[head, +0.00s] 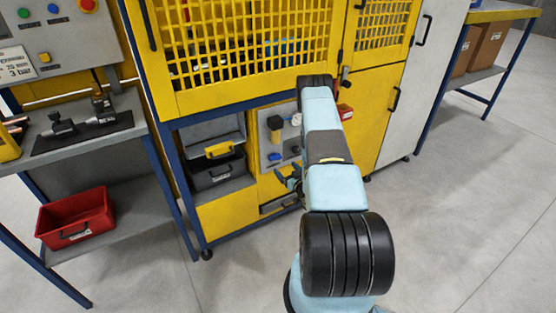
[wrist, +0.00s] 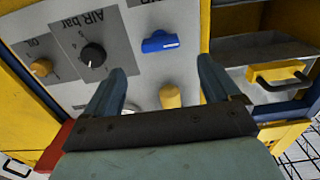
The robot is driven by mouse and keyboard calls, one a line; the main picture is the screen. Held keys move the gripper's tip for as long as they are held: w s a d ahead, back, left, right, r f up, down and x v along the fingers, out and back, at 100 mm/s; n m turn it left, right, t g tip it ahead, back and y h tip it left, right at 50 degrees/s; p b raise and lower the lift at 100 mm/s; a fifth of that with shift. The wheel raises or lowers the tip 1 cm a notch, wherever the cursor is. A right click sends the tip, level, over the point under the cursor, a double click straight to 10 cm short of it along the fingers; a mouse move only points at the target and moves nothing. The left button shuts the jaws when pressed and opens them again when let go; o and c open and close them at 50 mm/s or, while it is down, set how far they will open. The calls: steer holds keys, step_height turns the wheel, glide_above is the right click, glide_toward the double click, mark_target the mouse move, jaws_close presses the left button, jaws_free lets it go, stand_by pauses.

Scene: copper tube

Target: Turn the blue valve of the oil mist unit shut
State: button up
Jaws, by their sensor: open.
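The blue valve (wrist: 160,42) is a small flat blue handle on the light grey panel (wrist: 140,15). It lies crosswise in the wrist view, slightly tilted. The blue valve also shows small in the head view (head: 274,156), low on the panel. My gripper (wrist: 162,70) is open and empty. Its two fingers point at the panel, and the valve appears just beyond the fingertips, roughly centred between them and apart from both. In the head view my gripper (head: 283,180) is below the valve, partly hidden by my arm.
A black knob (wrist: 92,55) marked AIR bar and an ochre knob (wrist: 40,68) sit left on the panel. In the head view, a yellow mesh guard (head: 240,50) overhangs and a red bin (head: 76,218) stands left.

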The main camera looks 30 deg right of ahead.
mark_target(277, 159)
steer(key=w, duration=0.9)
steer(key=shift+a, duration=0.2)
steer(key=shift+c, duration=0.3)
